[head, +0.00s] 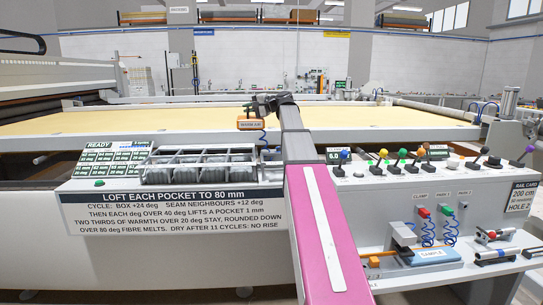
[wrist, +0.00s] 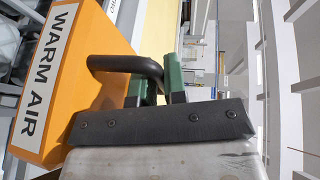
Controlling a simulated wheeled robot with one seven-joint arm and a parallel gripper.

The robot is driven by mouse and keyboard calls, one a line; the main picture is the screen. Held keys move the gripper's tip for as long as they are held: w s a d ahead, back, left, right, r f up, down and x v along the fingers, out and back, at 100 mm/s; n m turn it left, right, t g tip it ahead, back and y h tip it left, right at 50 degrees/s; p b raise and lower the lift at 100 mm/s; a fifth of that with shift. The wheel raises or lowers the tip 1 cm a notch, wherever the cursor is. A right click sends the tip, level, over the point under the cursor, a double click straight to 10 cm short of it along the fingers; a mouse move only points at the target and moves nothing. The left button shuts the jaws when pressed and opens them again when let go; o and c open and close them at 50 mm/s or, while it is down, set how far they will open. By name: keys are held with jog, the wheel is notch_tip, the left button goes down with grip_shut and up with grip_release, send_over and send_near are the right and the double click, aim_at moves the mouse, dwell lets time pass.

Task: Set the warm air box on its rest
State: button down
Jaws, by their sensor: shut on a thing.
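The warm air box (head: 250,124) is a small orange box with a dark-on-white label, held up over the pocket tray's back edge, in front of the cream quilting bed. In the wrist view the box (wrist: 85,60) fills the left side, with WARM AIR on its face and a black bar handle (wrist: 120,63) on its right side. My gripper (wrist: 160,85) has green fingers closed around this handle. In the head view my gripper (head: 268,106) is small and dark, just above the box. A blue coiled hose hangs by the box. I cannot make out the box's rest.
A divided pocket tray (head: 200,153) with grey filling stands on the white console, above a sign (head: 170,210). Coloured levers (head: 400,160) stand to the right. A lower shelf holds a clamp and a blue sample (head: 430,255). The quilting bed (head: 380,116) behind is clear.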

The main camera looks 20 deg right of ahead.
jog(key=shift+w+d+f, duration=0.1)
jog(key=shift+w+d, duration=0.05)
jog(key=shift+w, duration=0.05)
jog(key=s+d+f, duration=0.5)
jog(key=d+f, duration=0.4)
jog(key=f, duration=0.1)
jog(key=shift+s+d+f, duration=0.3)
jog(key=shift+d+f, duration=0.1)
jog(key=shift+f, duration=0.6)
jog(key=c, duration=1.2)
grip_release()
jog(key=shift+o, duration=0.2)
jog(key=shift+r, duration=0.1)
jog(key=r+v, duration=0.1)
jog(key=v, duration=1.1)
